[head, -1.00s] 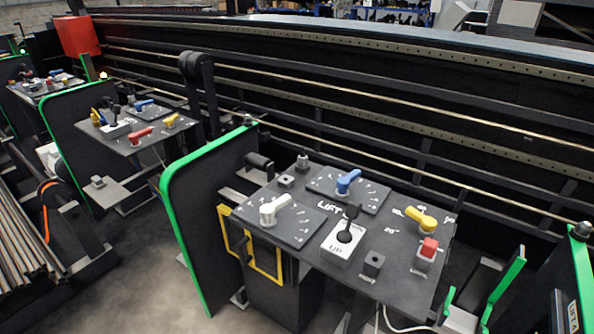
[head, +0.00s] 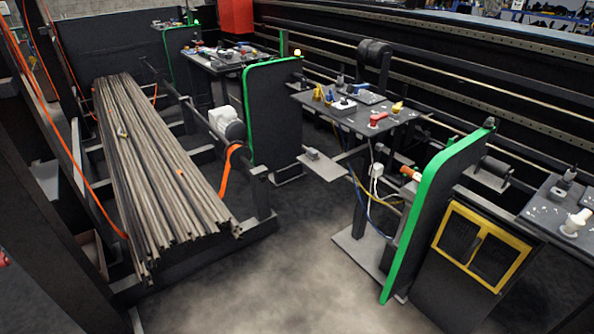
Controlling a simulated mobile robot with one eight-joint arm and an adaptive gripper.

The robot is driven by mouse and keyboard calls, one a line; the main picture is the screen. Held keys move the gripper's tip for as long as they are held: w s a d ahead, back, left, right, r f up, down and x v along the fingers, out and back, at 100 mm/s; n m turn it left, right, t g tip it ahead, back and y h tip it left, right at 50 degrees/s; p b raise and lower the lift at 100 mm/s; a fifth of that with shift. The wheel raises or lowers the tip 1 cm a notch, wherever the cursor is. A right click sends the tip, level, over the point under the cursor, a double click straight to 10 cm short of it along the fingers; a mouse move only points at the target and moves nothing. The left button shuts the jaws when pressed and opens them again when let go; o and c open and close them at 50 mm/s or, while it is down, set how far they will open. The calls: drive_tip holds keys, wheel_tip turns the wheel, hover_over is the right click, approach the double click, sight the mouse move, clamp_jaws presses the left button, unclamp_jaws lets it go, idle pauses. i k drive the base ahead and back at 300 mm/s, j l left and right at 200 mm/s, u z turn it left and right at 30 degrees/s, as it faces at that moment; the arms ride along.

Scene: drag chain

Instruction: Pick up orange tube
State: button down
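I cannot tell for sure which thing is the orange tube. A short orange cylinder with a pale part (head: 410,174) shows beside the green-edged panel (head: 428,205), partly hidden by it. A flat orange strap (head: 228,170) hangs at the right side of the rod rack, by a white motor-like part. Thin orange lines (head: 92,190) run down the dark frame at the left. A small orange mark (head: 180,171) shows on the bundle of long rods. My gripper is not in view.
The bundle of rods (head: 150,165) lies on a dark rack at the left. Control desks (head: 350,118) with coloured levers stand along the machine. Cables hang beneath the middle desk. A yellow-framed box (head: 480,248) is at the right. Grey floor (head: 290,265) is clear in the centre foreground.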

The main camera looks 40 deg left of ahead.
sight(415, 176)
drive_tip(key=j+u, duration=0.35)
drive_tip(key=k+j+u, duration=0.1)
drive_tip(key=u, duration=0.2)
drive_tip(key=i+j, duration=0.2)
drive_tip(key=i, duration=1)
drive_tip(key=i+j+u, duration=0.15)
drive_tip(key=i, duration=1.05)
